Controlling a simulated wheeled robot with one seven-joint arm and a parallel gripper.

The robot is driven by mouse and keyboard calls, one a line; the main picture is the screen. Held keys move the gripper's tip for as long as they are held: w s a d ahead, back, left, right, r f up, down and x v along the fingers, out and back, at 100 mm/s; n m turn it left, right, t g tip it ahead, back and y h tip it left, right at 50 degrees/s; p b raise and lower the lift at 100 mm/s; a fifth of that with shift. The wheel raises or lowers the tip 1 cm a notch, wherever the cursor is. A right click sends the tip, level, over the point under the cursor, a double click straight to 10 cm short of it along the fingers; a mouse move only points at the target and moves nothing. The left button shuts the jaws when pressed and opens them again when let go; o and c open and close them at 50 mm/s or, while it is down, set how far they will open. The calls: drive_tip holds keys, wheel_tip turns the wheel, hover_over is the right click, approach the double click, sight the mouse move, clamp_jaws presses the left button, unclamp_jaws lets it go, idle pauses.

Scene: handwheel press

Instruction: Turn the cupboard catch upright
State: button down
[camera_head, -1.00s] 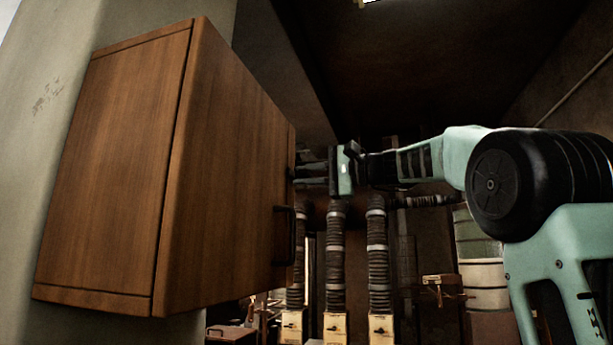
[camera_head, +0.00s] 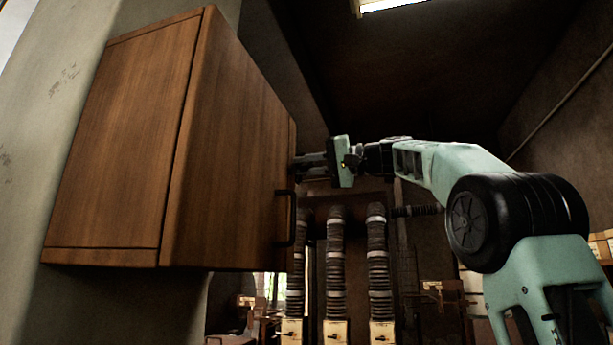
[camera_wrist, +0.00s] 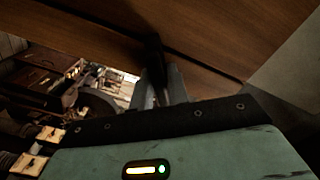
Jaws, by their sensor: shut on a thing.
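The wooden cupboard (camera_head: 228,150) hangs on the wall at left, its door front facing right. My gripper (camera_head: 300,166) reaches the door's edge from the right, above the black handle (camera_head: 286,218). In the wrist view my gripper (camera_wrist: 164,88) has its two grey fingers close together around a dark piece, the catch (camera_wrist: 153,50), against the wood. The fingers hide much of the catch, and I cannot tell its exact angle. In the head view the catch is hidden behind the fingers and the door edge.
Several ribbed hoses (camera_head: 336,265) run down to yellowish boxes (camera_head: 335,332) behind and below my gripper. A pale wall (camera_head: 75,110) is at left. Open space lies under the cupboard.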

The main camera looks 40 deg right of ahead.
drive_tip(key=n+b, duration=0.1)
drive_tip(key=n, duration=0.1)
drive_tip(key=n+b, duration=0.1)
drive_tip(key=n, duration=0.2)
drive_tip(key=shift+d+f+n+b, duration=0.1)
drive_tip(key=shift+f+n+b, duration=0.1)
drive_tip(key=shift+n+b, duration=0.1)
drive_tip(key=n+b, duration=0.1)
drive_tip(key=n, duration=0.4)
drive_tip(key=shift+r, duration=0.1)
idle(0.4)
drive_tip(key=c, duration=1.4)
unclamp_jaws()
drive_tip(key=shift+c, duration=0.2)
drive_tip(key=b+v, duration=0.2)
drive_tip(key=v, duration=1.5)
